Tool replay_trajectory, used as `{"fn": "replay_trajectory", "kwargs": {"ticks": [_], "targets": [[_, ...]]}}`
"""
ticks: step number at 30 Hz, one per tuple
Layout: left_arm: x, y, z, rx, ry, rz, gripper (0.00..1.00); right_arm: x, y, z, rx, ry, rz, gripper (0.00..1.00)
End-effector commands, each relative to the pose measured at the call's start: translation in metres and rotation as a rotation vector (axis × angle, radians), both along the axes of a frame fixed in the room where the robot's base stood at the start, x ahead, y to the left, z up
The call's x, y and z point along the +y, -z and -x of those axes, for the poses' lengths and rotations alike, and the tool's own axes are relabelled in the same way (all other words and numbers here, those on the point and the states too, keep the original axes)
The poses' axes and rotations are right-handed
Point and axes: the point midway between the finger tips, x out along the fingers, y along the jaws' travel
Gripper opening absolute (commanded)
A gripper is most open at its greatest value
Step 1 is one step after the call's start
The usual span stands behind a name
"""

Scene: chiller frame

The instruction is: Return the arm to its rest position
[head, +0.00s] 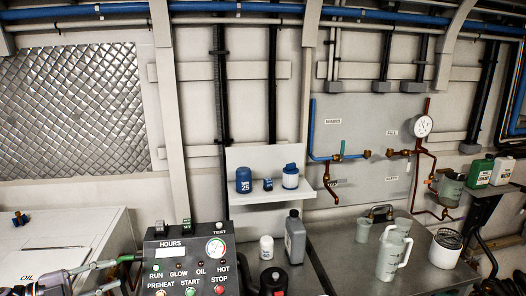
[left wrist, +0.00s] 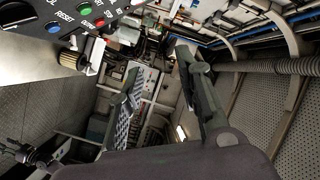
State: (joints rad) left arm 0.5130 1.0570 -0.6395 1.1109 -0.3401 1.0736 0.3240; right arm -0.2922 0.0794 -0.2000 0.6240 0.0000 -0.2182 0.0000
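My left gripper (head: 113,275) shows at the lower left of the head view, just left of the control box (head: 187,262). Its two fingers are apart with nothing between them. In the left wrist view the same gripper (left wrist: 159,60) has its dark fingers spread wide, with only background between them. The control box's buttons (left wrist: 86,10) show at the upper left of that view. A green-tipped lever (head: 128,258) on the box's left side is close to the fingertips in the head view; I cannot tell whether they touch. My right gripper is not in view.
A white cabinet (head: 95,225) marked OIL stands at the left. Behind the box, a wall shelf (head: 270,197) holds blue and white containers. A grey bottle (head: 295,238) and white jar (head: 266,248) stand right of the box. Jugs (head: 394,250) and a gauge (head: 423,126) are farther right.

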Motion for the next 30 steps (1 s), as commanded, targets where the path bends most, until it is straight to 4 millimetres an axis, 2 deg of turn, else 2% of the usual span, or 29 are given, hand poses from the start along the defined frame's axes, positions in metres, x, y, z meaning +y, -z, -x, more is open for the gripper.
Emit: {"fn": "replay_trajectory", "kwargs": {"ticks": [1, 6, 9, 14, 17, 20, 25, 30], "targets": [[-0.022, 0.012, -0.005, 0.005, -0.026, 0.030, 0.32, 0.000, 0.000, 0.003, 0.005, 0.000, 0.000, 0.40], [-0.089, 0.046, -0.021, 0.044, -0.203, 0.133, 0.32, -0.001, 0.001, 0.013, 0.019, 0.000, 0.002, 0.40], [-0.120, 0.065, -0.021, 0.099, -0.330, 0.191, 0.32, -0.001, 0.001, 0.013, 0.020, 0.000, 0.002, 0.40], [-0.152, 0.094, -0.005, 0.235, -0.544, 0.264, 0.32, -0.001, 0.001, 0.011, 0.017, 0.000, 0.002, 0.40], [-0.164, 0.112, 0.015, 0.349, -0.680, 0.293, 0.32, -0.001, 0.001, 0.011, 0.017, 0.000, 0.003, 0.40], [-0.171, 0.131, 0.043, 0.483, -0.812, 0.310, 0.32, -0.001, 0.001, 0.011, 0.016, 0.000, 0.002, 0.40], [-0.176, 0.159, 0.111, 0.749, -1.020, 0.303, 0.32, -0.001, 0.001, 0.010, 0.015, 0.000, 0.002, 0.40], [-0.176, 0.174, 0.181, 0.991, -1.165, 0.263, 0.32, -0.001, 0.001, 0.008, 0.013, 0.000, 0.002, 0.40]]}}
